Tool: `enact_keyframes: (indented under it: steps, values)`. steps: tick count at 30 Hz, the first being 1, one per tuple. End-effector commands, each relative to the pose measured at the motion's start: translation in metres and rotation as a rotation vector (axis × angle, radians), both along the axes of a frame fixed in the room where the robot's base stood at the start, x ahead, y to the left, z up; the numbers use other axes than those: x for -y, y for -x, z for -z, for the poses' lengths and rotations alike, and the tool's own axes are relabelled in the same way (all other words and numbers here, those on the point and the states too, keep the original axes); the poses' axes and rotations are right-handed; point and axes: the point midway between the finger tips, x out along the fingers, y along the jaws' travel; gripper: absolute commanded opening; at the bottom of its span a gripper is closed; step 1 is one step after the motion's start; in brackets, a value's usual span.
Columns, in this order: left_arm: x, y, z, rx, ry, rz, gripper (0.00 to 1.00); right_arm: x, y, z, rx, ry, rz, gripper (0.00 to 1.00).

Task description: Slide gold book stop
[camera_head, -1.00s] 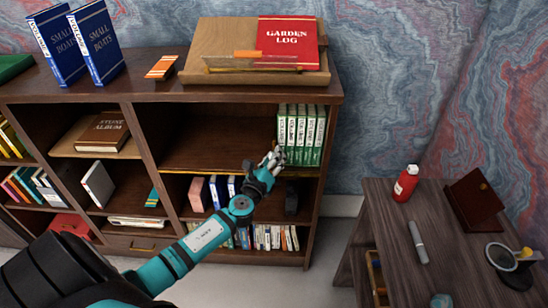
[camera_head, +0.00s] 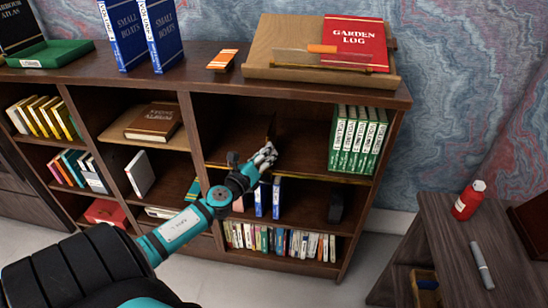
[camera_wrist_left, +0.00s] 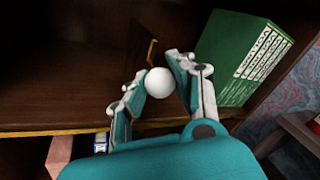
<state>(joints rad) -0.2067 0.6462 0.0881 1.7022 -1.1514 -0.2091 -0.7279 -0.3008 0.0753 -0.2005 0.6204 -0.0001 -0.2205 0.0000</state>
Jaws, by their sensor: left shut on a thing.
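The gold book stop shows in the left wrist view as an upright plate with a gold edge (camera_wrist_left: 152,52), standing on the middle shelf. In the head view its upright part (camera_head: 271,131) is dark and thin, just behind my left gripper. My left gripper (camera_head: 268,156) is at the shelf's front edge. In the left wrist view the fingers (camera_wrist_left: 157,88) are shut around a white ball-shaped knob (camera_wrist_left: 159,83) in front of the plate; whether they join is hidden. A row of green books (camera_head: 357,140) stands to the right, apart from the stop. My right gripper is out of view.
A gold rail (camera_head: 345,179) runs along the shelf's front edge. Blue books (camera_head: 268,198) stand on the shelf below, close under my left arm. The shelf between the stop and the green books is clear. A side table (camera_head: 480,240) stands at the right.

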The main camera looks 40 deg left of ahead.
Motion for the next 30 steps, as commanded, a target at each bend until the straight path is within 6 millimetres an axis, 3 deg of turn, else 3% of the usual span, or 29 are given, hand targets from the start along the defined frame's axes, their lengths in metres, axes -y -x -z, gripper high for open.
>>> enact_keyframes:
  steps: [12, 13, 18, 30]
  values:
    - [-0.0015, 0.0008, -0.0014, 0.002, 0.000, 0.002, 0.00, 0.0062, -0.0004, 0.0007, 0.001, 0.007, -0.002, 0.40]
    - [-0.0015, 0.0008, -0.0014, 0.002, -0.001, 0.002, 0.26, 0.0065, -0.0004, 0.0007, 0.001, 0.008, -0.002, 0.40]
    - [-0.0016, 0.0008, -0.0010, 0.002, 0.000, 0.001, 0.48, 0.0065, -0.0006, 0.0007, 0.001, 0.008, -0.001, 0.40]
    - [0.0003, 0.0083, 0.0011, -0.001, 0.002, 0.001, 0.51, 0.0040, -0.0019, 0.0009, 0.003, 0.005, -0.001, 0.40]
